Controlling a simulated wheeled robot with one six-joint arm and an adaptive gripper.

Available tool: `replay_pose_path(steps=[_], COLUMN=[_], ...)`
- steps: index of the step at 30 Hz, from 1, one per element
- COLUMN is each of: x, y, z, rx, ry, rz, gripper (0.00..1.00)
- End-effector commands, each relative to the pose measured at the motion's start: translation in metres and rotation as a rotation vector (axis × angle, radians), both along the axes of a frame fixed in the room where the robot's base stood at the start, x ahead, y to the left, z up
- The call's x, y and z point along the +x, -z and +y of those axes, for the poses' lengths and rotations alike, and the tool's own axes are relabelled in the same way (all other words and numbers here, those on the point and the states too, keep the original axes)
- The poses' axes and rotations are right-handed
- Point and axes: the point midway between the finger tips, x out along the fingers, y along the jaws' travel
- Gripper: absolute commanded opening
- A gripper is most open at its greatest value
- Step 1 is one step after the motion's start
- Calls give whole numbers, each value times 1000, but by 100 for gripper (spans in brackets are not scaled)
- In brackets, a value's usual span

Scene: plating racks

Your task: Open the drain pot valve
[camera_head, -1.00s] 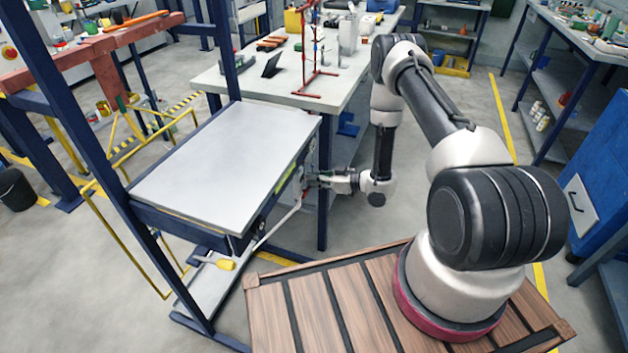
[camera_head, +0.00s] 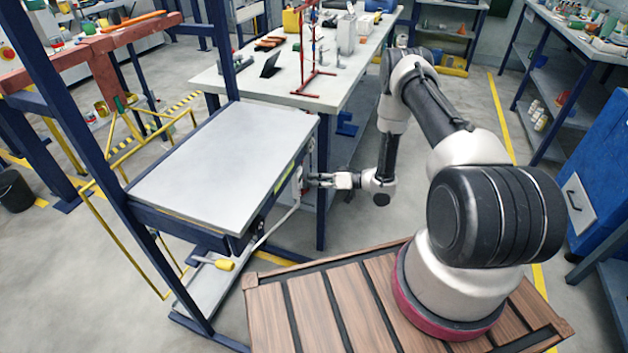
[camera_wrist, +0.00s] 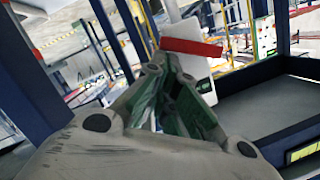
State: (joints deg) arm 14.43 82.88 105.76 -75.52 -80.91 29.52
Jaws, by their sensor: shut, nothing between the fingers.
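A red bar-shaped handle (camera_wrist: 192,48), which looks like the valve lever, lies nearly level in the wrist view, just beyond my fingertips. Behind and below it is a pale grey body (camera_wrist: 199,84), probably the drain pot. My gripper (camera_wrist: 162,66) is shut and empty, its green inner pads showing; I cannot tell whether the tips touch the red handle. In the head view my gripper (camera_head: 310,180) points left at the right side of the metal-topped bench, beside a pale pipe (camera_head: 285,218). The valve is too small to make out there.
The grey bench top (camera_head: 220,160) and its blue frame posts (camera_head: 100,140) stand left of my gripper. A white worktable (camera_head: 345,75) with tools is behind. Open floor lies right of the gripper.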

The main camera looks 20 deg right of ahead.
Motion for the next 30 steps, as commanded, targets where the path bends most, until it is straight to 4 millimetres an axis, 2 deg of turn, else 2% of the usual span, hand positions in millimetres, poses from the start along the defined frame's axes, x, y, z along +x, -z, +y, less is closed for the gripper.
replay_pose_path(steps=[22, 30], x=[1, 0], y=[34, 38], z=[-1, 0], rx=[406, 413], ry=[-1, -1], rz=[559, 570], gripper=[0, 0])
